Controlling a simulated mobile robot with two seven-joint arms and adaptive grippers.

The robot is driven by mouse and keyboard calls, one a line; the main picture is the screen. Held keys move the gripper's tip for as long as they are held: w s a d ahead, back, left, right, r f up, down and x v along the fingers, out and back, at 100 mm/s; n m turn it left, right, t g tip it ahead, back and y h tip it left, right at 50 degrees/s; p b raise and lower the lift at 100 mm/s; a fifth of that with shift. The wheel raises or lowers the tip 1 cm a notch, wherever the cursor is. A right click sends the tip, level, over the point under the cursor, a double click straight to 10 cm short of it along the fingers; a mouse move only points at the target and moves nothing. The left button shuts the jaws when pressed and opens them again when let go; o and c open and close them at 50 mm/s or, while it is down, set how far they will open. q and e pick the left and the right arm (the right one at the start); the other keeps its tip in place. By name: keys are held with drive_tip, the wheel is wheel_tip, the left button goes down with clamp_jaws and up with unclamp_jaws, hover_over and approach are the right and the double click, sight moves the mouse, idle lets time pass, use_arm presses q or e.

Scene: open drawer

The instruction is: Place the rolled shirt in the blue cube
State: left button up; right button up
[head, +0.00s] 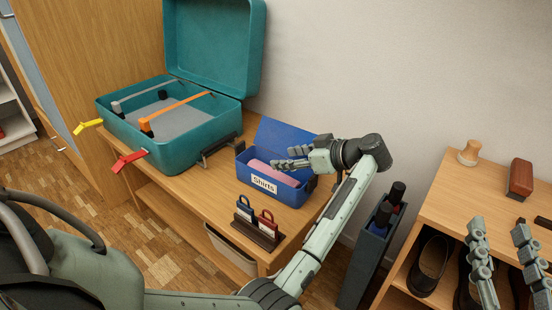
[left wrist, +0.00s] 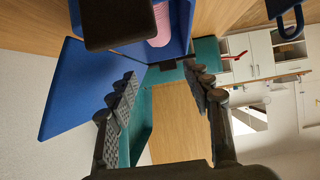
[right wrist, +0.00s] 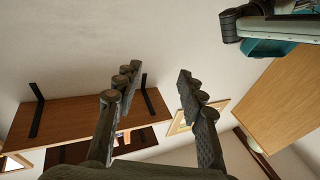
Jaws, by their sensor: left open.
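The blue cube (head: 244,179) is an open box with a raised lid and a white "Shirts" label, on the wooden bench. A pink rolled shirt (head: 268,172) lies inside it, behind the label. The cube's lid (left wrist: 75,90) and part of the pink roll (left wrist: 158,25) also show in the left wrist view. My left gripper (head: 283,158) is over the cube's right part, fingers apart and empty, pointing left. It partly hides the cube's inside. My right gripper (head: 501,232) is at the far right by the shoe shelf, fingers apart and empty in the right wrist view (right wrist: 155,83).
An open teal suitcase (head: 180,158) with an orange strap stands left of the cube. A small rack with red and blue tags (head: 257,220) is in front. A dark bin with bottles (head: 372,230) stands right of the bench. A shelf (head: 447,200) holds a brush and shoes.

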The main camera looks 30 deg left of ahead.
use_arm(q)
drive_tip(key=v, duration=0.6)
drive_tip(key=shift+d+r+p, duration=0.1)
drive_tip(key=shift+d+p, duration=0.2)
use_arm(e)
drive_tip(key=f, duration=0.1)
drive_tip(key=d+f+g+h, duration=0.1)
drive_tip(key=f, duration=0.1)
drive_tip(key=f+g, duration=0.1)
drive_tip(key=shift+w+d+f, duration=0.15)
drive_tip(key=shift+w+d, duration=0.15)
drive_tip(key=shift+w, duration=0.1)
drive_tip(key=shift+c, duration=0.4)
